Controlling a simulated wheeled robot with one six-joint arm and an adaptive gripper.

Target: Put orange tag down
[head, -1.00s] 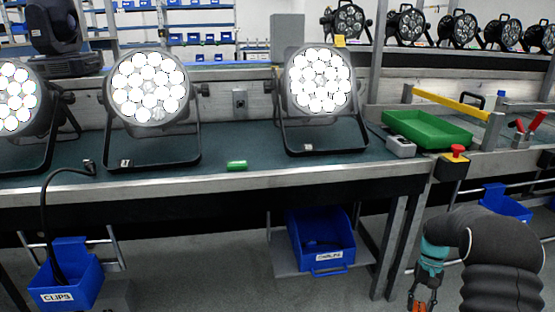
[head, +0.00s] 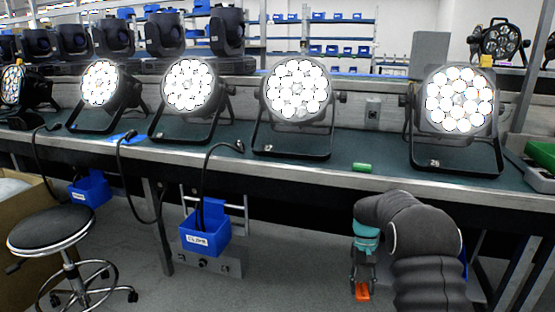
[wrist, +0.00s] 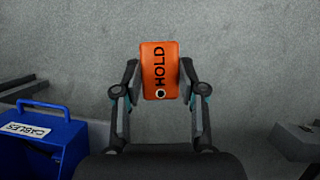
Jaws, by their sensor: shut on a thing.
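The orange tag (wrist: 160,72) carries the word HOLD and a small hole, and sits between the two fingers of my gripper (wrist: 160,85) in the wrist view. The fingers touch its left and right edges. In the head view my gripper (head: 362,285) hangs low at the right, in front of the bench, with the orange tag (head: 362,292) at its tips. Grey floor lies below the tag.
A stool (head: 52,232) stands left. A blue cables bin (wrist: 40,140) is at lower left in the wrist view.

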